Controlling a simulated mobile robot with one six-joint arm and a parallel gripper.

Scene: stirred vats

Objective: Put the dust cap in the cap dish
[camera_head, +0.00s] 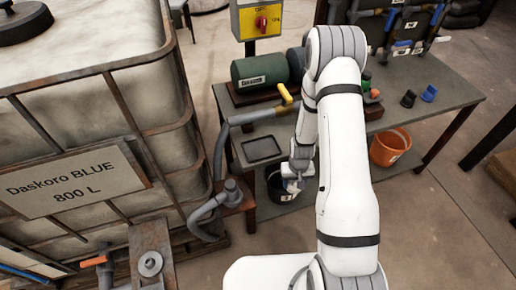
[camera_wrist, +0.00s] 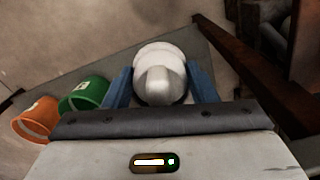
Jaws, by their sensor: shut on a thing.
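My gripper (camera_wrist: 160,90) is shut on a pale, rounded piece with a knob-like middle (camera_wrist: 160,72), which I take to be the dust cap; its blue fingers sit on either side of it. In the head view my wrist is low at the bench's front edge, to the right of a dark square shallow tray (camera_head: 263,149), which looks like the cap dish. The tray looks empty. The gripper's fingers and the held piece cannot be made out clearly in the head view.
A black bucket (camera_head: 275,186) and an orange bucket (camera_head: 388,149) stand below the bench top. A green motor (camera_head: 258,72) and a yellow-handled pipe (camera_head: 285,94) lie behind the tray. Black (camera_head: 408,99) and blue (camera_head: 429,93) small pieces stand at right. A caged vat fills the left.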

